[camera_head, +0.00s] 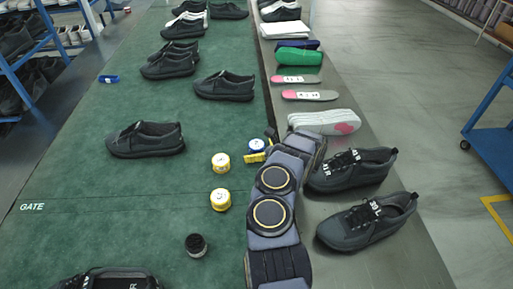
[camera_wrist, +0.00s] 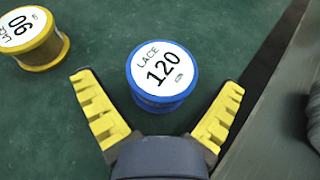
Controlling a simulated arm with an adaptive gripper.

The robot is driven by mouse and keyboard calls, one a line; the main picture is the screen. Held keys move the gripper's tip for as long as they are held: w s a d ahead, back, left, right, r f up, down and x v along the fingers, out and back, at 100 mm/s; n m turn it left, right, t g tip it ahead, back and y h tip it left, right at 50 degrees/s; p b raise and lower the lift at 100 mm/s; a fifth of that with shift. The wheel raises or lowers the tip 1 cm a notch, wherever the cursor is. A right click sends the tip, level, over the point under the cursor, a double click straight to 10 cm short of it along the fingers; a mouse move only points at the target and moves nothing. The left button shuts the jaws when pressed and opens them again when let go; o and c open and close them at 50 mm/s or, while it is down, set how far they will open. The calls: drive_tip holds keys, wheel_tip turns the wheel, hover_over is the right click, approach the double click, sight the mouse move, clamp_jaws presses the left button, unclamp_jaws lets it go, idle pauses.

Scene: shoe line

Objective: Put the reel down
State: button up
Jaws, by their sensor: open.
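A blue reel (camera_wrist: 162,76) with a white top marked "LACE 120" stands upright on the green surface between the spread yellow fingers of my gripper (camera_wrist: 160,108). There is a gap between the reel and each finger in the wrist view. In the head view the blue reel (camera_head: 257,145) shows just beyond the end of my arm, with my gripper (camera_head: 256,152) beside it and partly hidden by my arm. My gripper is open and holds nothing.
A yellow reel marked 90 (camera_wrist: 36,38) stands to the left. Two yellow reels (camera_head: 220,163) and a black reel (camera_head: 196,245) stand on the green belt (camera_head: 120,190). Dark shoes stand around, with insoles (camera_head: 310,95) on the grey strip at right.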

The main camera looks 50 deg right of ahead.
drive_tip(key=c, duration=1.2)
drive_tip(key=shift+r, duration=0.1)
